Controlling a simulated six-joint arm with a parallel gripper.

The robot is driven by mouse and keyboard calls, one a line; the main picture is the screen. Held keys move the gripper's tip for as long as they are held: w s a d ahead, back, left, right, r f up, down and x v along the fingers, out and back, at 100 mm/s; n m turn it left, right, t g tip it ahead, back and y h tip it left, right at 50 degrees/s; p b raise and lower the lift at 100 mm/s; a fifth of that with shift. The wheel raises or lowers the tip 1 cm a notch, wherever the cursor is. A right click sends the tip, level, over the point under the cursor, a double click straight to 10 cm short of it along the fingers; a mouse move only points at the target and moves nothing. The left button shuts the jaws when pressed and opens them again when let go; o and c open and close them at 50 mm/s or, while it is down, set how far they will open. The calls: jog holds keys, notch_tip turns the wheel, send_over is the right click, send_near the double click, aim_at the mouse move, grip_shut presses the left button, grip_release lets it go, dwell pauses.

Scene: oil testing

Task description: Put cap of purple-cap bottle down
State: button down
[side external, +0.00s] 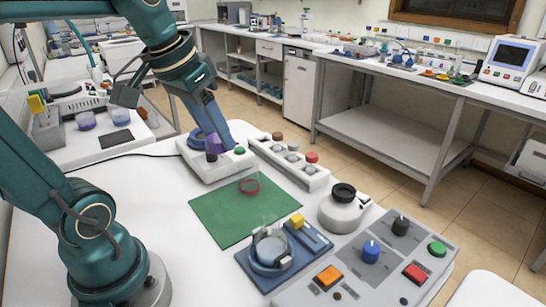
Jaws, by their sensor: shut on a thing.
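My gripper (222,142) points down over the white block-shaped device (203,174) at the back of the table. It is shut on a purple piece, seemingly the purple cap (214,142), which shows at the fingertips just above the device. The fingers partly hide the cap, and I cannot tell whether it touches anything below. No purple-cap bottle body can be made out.
A white rack (318,181) with several capped bottles stands right of the device. Nearer are a round white device (342,210), a blue tray (252,276) with glassware and a grey control panel (330,296).

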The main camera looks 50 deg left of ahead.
jog(key=shift+w+a+r, duration=0.15)
jog(key=shift+a, duration=0.05)
jog(key=w+a+f+m, duration=0.1)
jog(key=w+a+f, duration=0.1)
jog(key=w+a, duration=0.25)
jog(key=n, duration=0.1)
send_over(284, 203)
jog(key=s, duration=0.1)
jog(key=f, duration=1.4)
jog(key=shift+s+d, duration=0.15)
jog(key=shift+s, duration=0.05)
jog(key=shift+f, duration=1.95)
jog(key=shift+f, duration=0.1)
jog(key=shift+c, duration=1.7)
grip_release()
